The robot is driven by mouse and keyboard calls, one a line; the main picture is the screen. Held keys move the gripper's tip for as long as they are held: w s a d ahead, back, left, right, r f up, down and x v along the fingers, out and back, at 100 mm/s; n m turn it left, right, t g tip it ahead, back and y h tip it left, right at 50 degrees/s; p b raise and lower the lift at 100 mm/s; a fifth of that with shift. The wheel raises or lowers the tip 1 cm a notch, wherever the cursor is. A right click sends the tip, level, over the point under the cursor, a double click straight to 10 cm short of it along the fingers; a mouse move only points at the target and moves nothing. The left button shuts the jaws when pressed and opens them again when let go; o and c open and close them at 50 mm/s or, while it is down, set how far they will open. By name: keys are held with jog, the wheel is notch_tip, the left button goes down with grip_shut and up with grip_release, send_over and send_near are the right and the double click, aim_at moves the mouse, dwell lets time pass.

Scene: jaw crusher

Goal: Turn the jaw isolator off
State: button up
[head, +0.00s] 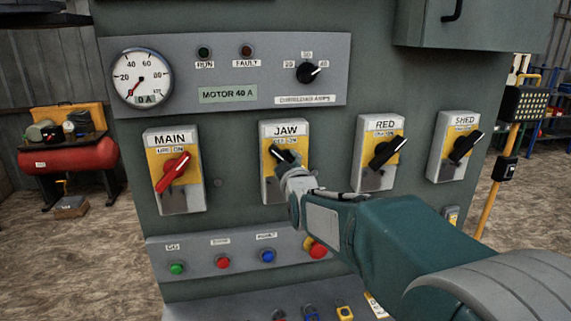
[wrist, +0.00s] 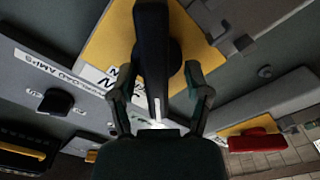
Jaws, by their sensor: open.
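The jaw isolator (head: 270,190) is a grey box with a yellow plate, labelled JAW, second from left in the switch row. Its black handle (head: 281,153) tilts up and to the left in the head view. My gripper (head: 293,172) is at the front of this switch and hides part of the handle and plate. In the wrist view the black handle (wrist: 152,40) stands between the two open fingers of my gripper (wrist: 154,80), with a finger on each side. I cannot tell whether either finger touches it.
The MAIN isolator (head: 173,170) with a red handle is to the left. The RED (head: 378,155) and SHED (head: 459,148) isolators are to the right, their black handles tilted up-right. A button panel (head: 200,262) with an emergency stop (head: 315,249) sits below. The gauge (head: 141,79) reads near zero.

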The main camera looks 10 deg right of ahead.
jog(key=s, duration=1.2)
jog(key=shift+a+f, duration=0.1)
jog(key=s+f+m+g, duration=0.4)
jog(key=s+f+g, duration=0.2)
jog(key=s, duration=0.6)
jog(key=s+f+m+g, duration=0.5)
jog(key=s+f+g, duration=0.1)
jog(key=s, duration=0.6)
jog(key=shift+d+f, duration=0.45)
jog(key=shift+f, duration=0.25)
jog(key=shift+s, duration=0.1)
